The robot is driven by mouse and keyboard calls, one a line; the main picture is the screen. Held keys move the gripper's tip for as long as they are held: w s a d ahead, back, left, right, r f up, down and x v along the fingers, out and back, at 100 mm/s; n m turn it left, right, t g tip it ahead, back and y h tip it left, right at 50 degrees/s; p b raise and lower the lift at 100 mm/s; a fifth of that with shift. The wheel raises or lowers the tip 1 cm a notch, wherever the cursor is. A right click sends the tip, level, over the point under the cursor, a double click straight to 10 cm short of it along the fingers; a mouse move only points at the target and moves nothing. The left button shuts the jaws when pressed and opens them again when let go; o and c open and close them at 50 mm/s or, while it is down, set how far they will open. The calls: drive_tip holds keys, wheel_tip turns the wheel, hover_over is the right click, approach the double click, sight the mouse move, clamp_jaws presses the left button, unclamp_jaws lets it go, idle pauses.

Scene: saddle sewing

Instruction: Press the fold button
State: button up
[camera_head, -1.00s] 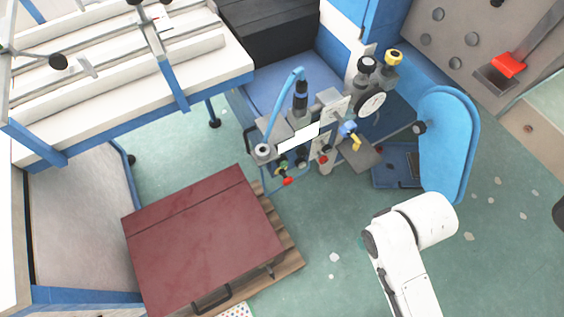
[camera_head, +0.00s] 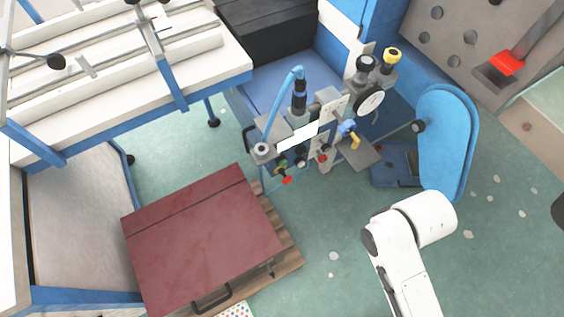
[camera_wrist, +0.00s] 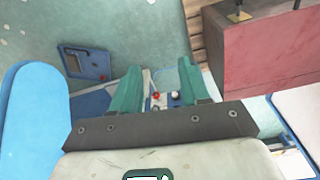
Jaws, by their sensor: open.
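My gripper (camera_wrist: 161,80) is open and empty in the wrist view, its two teal fingers spread apart. Between the fingers I see a small red button (camera_wrist: 156,97) and a pale and dark button (camera_wrist: 175,96) on a blue and grey panel. I cannot tell from the pictures which button is the fold button. In the head view, the blue sewing machine carries a red button (camera_head: 287,180) with a green part beside it, and another red part (camera_head: 322,158). My gripper does not show in the head view; only my white arm does.
A dark red case (camera_head: 200,240) lies on a wooden pallet (camera_head: 286,262) left of the machine. A blue rounded panel (camera_head: 443,145) stands right of it. A white slatted bench (camera_head: 210,62) is at upper left. Green floor (camera_head: 330,225) is clear between case and arm.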

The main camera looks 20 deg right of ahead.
clamp_jaws()
idle(1.3)
